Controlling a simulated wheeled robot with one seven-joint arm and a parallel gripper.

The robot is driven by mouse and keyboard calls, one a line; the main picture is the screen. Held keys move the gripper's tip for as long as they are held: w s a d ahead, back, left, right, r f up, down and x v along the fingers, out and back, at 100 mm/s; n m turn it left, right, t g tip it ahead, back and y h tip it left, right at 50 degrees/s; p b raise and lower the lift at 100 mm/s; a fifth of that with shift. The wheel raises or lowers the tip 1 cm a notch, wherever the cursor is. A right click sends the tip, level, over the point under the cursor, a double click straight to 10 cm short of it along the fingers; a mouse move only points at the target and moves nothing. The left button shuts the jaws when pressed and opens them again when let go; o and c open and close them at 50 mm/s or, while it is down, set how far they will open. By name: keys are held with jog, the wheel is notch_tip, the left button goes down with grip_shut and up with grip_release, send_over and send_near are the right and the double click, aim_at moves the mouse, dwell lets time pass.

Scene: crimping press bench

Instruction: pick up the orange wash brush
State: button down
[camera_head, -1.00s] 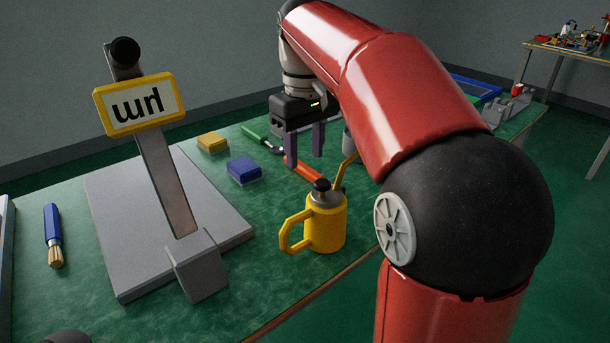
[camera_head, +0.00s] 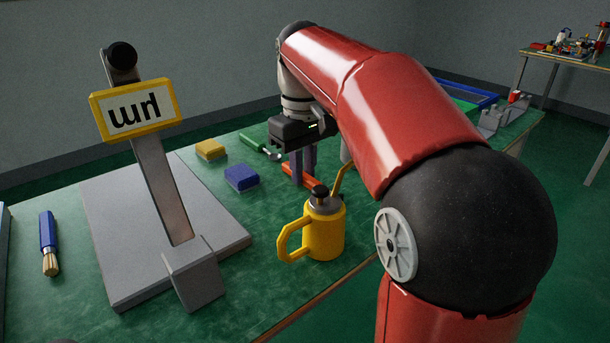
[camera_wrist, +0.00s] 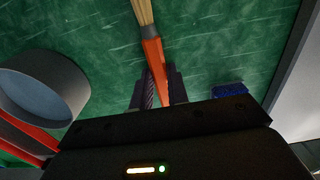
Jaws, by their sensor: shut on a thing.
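The orange wash brush (camera_wrist: 153,60) lies between the two fingers of my gripper (camera_wrist: 159,88) in the wrist view, with its tan bristles (camera_wrist: 143,12) pointing to the top of the picture. In the head view my gripper (camera_head: 303,168) is low over the bench, shut on the orange handle (camera_head: 312,182). Part of the brush is hidden behind the fingers and the yellow oil can. The brush appears to be at bench level; I cannot tell whether it touches the bench.
A yellow oil can (camera_head: 324,232) stands close in front of the brush. A yellow block (camera_head: 210,149), a blue block (camera_head: 241,178) and a green-handled tool (camera_head: 258,146) lie to the left. A grey press (camera_head: 160,190) and a blue-handled brush (camera_head: 48,235) are further left.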

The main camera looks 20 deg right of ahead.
notch_tip(320, 180, up, 10)
jog(key=p, duration=0.2)
jog(key=shift+p, duration=0.3)
jog(key=c, duration=1.9)
grip_release()
grip_shut()
